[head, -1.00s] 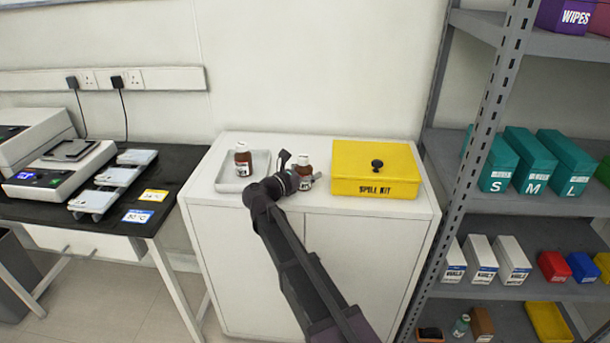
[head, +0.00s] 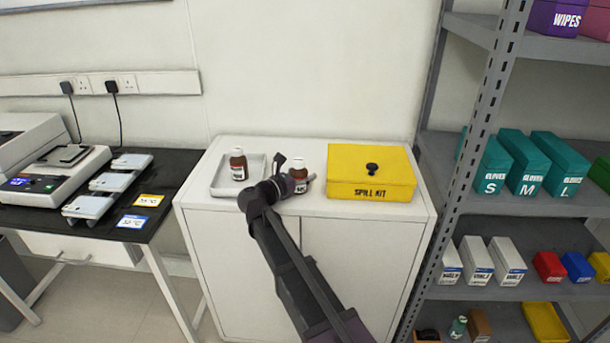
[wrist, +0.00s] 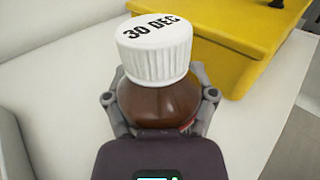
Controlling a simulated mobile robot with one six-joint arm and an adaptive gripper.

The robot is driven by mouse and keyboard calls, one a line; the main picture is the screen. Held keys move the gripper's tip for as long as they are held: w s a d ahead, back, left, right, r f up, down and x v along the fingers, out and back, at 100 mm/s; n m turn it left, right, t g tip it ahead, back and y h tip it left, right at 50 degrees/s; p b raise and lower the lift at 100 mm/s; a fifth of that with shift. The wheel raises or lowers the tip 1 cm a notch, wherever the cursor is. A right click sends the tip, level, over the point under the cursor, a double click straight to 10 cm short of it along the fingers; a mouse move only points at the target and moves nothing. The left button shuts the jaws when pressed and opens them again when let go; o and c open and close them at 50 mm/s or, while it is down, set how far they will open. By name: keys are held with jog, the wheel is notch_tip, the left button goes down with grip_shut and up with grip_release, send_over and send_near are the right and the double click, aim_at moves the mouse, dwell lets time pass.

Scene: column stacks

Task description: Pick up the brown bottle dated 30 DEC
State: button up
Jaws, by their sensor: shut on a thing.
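The brown bottle dated 30 DEC (wrist: 158,98) has a white ribbed cap with the date printed on top in black. It stands upright in the wrist view, and in the head view it is the right-hand bottle (head: 299,172) on the white cabinet. My gripper (wrist: 160,105) is shut on it, with a finger on each side of its body below the cap. In the head view my gripper (head: 302,184) is at the bottle, partly covering it. The bottle's base is hidden, so I cannot tell if it touches the cabinet top.
A second brown bottle (head: 238,165) stands in a pale tray (head: 219,182) to the left. A yellow spill kit box (head: 372,172) sits close on the right. A grey shelf unit (head: 482,90) stands right of the cabinet, and a black bench (head: 100,226) left.

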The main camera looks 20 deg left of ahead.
jog(key=shift+r+p, duration=1.65)
jog(key=shift+r, duration=0.05)
jog(key=shift+s+r+p, duration=0.15)
jog(key=shift+r+p, duration=0.15)
jog(key=shift+p, duration=0.05)
jog(key=s+d, duration=0.2)
jog(key=s, duration=0.5)
jog(key=s+d, duration=0.2)
jog(key=s, duration=0.6)
jog(key=shift+d+r+p, duration=0.4)
jog(key=shift+r, duration=0.05)
jog(key=shift+r, duration=0.1)
